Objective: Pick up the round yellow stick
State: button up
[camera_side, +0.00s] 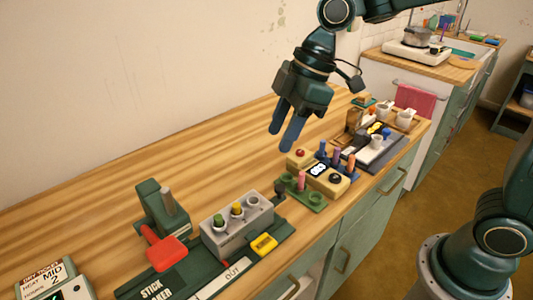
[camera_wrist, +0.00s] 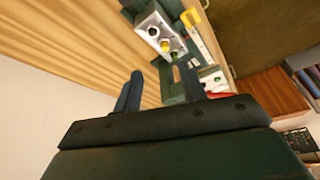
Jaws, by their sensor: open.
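The round yellow stick (camera_side: 236,210) stands upright in the middle hole of a grey block (camera_side: 238,233), its top showing. A green-topped stick (camera_side: 219,221) stands in the hole to its left, and the hole to its right looks empty. In the wrist view the yellow stick (camera_wrist: 165,46) shows in the pale block (camera_wrist: 148,24), beyond my fingertips. My gripper (camera_side: 281,140) is open and empty, high above the table, behind and to the right of the block. Its two blue fingers also show in the wrist view (camera_wrist: 160,72), apart with nothing between them.
A dark green stand with a grey post (camera_side: 168,200) and a red piece (camera_side: 167,253) are left of the block. A yellow piece (camera_side: 264,244) lies in front. Green holders with coloured pegs (camera_side: 301,180) stand to the right. The wooden table (camera_side: 100,225) behind is clear.

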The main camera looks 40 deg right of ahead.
jog(key=w+a+f+n, duration=0.2)
jog(key=a, duration=0.1)
jog(key=shift+w+f+g+y, duration=0.1)
jog(key=shift+w+g+y, duration=0.1)
jog(key=shift+g+y, duration=0.15)
jog(key=shift+a, duration=0.1)
send_over(236, 205)
jog(key=d, duration=0.3)
jog(key=shift+s+a+f, duration=0.1)
jog(key=shift+s+f, duration=0.1)
jog(key=shift+f, duration=1.8)
jog(key=shift+s+a+f, duration=0.1)
jog(key=shift+s+f, duration=0.05)
jog(key=shift+f, duration=1.85)
jog(key=shift+f, duration=0.1)
jog(key=shift+x, duration=2.5)
grip_shut()
